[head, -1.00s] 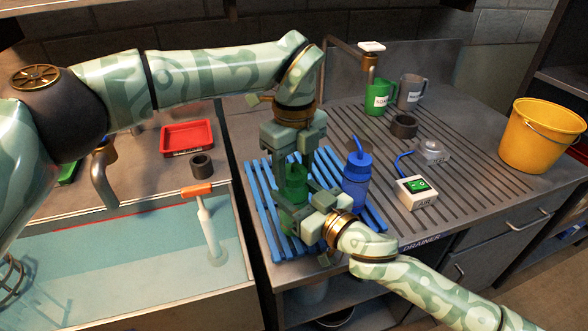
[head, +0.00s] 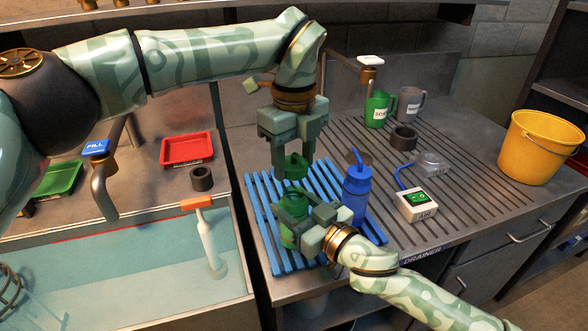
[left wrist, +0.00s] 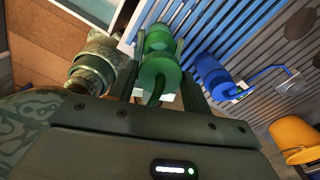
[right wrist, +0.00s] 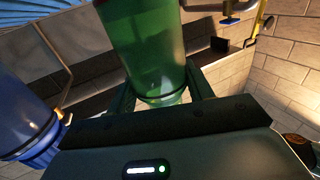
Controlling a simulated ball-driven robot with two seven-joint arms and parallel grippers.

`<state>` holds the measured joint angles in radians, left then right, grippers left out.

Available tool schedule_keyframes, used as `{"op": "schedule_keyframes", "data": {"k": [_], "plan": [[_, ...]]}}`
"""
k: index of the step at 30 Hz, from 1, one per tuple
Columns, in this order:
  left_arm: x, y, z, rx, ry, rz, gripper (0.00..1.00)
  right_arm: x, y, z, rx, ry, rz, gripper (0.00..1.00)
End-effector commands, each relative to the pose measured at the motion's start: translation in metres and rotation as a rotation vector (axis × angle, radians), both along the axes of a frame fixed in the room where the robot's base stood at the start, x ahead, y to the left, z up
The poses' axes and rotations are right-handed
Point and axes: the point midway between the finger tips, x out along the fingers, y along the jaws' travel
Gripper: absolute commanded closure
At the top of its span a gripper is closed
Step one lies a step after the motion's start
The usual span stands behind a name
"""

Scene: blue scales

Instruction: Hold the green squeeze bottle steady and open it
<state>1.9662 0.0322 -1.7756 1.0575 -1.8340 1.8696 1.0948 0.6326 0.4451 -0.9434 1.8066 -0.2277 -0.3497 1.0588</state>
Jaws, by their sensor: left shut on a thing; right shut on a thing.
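The green squeeze bottle (head: 289,238) stands on the blue slatted rack. My right gripper (head: 297,210) is shut around its body from the right; the bottle also fills the middle of the right wrist view (right wrist: 145,45). The green cap (head: 295,168) is off the bottle and held above it. My left gripper (head: 294,163) points down and is shut on the cap. In the left wrist view the cap (left wrist: 158,72) is between the fingers, with the bottle beyond it. The bottle's mouth is largely hidden.
A blue bottle with a straw (head: 356,192) stands close to the right of the green bottle on the blue rack (head: 262,200). A switch box (head: 417,204), mugs and a yellow bucket (head: 543,147) are farther right. The sink (head: 120,262) lies left.

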Motion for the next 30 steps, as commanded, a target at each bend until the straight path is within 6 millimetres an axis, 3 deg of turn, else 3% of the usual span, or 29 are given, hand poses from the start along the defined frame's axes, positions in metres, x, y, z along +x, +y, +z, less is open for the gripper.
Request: {"op": "schedule_keyframes", "data": {"k": [4,5,7,8,19,30], "plan": [[0.0,0.0,0.0,0.001,0.001,0.0,0.79,0.0,0.0,0.0,0.001,-0.001,0.0,1.0],[0.0,0.0,0.0,0.001,0.001,0.0,0.79,0.0,0.0,0.0,0.001,-0.001,0.0,0.46],[0.0,0.0,0.0,0.001,0.001,0.0,0.79,0.0,0.0,0.0,0.001,-0.001,0.0,0.26],[0.0,0.0,0.0,0.001,0.001,0.0,0.79,0.0,0.0,0.0,0.001,-0.001,0.0,0.23],[-0.001,0.0,0.003,0.001,-0.002,0.0,0.79,-0.007,-0.006,0.0,0.0,0.003,0.0,0.23],[-0.003,0.0,0.024,0.001,-0.014,0.0,0.79,-0.068,-0.059,0.0,-0.001,0.003,-0.001,0.23]]}}
